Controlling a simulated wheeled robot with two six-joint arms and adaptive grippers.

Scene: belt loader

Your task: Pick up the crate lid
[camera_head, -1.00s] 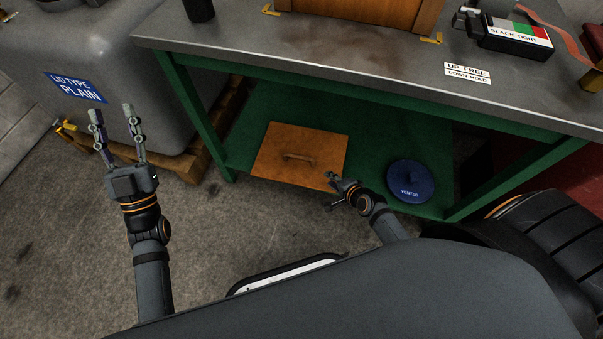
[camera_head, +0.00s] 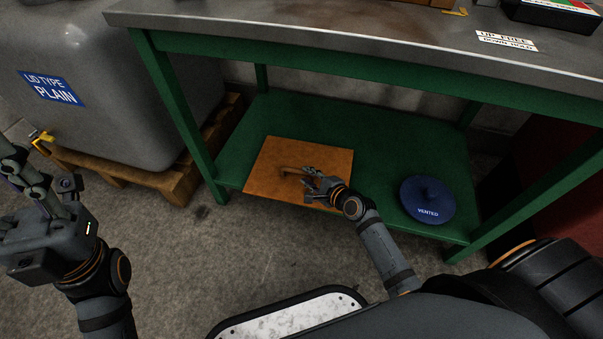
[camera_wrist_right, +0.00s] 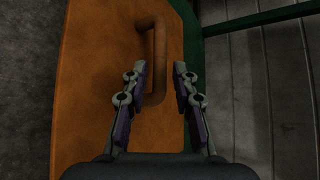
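The crate lid, a flat orange-brown square panel (camera_head: 275,160) with a raised bar handle (camera_head: 291,171), lies on the green lower shelf of the bench. My right gripper (camera_head: 307,183) is at the near right side of the handle, above the lid. In the right wrist view, the right gripper (camera_wrist_right: 160,70) is open, and the handle (camera_wrist_right: 158,45) shows between its fingers, nearer the left one. I cannot tell whether they touch. My left gripper (camera_head: 18,165) is open and empty at the left edge, partly cut off.
A round blue lid (camera_head: 428,198) marked VENTED lies right of the crate lid on the green shelf (camera_head: 370,135). The grey bench top (camera_head: 330,25) overhangs the shelf, with green legs (camera_head: 180,110) at its corners. A grey tank (camera_head: 110,100) with a "LID TYPE PLAIN" sign stands left on a pallet.

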